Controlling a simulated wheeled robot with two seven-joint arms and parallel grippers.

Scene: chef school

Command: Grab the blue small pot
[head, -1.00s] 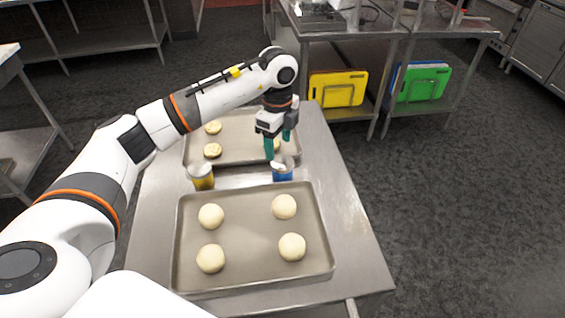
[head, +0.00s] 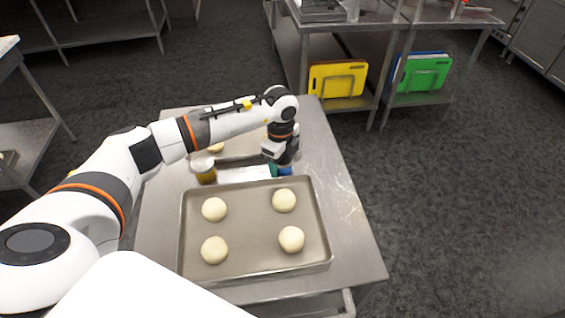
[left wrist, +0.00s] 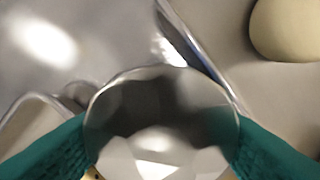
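The blue small pot (head: 287,171) stands on the metal table between the two baking trays; only a bit of its blue side shows under my left gripper (head: 281,167). In the left wrist view the pot's round, shiny grey top (left wrist: 160,125) fills the middle. My left gripper's teal fingers stand on either side of the pot, and their edges meet its rim in the picture. I cannot tell whether they press on it or are just around it. The pot is upright and appears to rest on the table. My right gripper is not in view.
A yellow-brown pot (head: 204,170) stands to the left of the blue one. A near tray (head: 250,262) with several dough balls lies close in front. A far tray (head: 240,150) lies behind, partly hidden by my arm. The table's right strip (head: 345,215) is clear.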

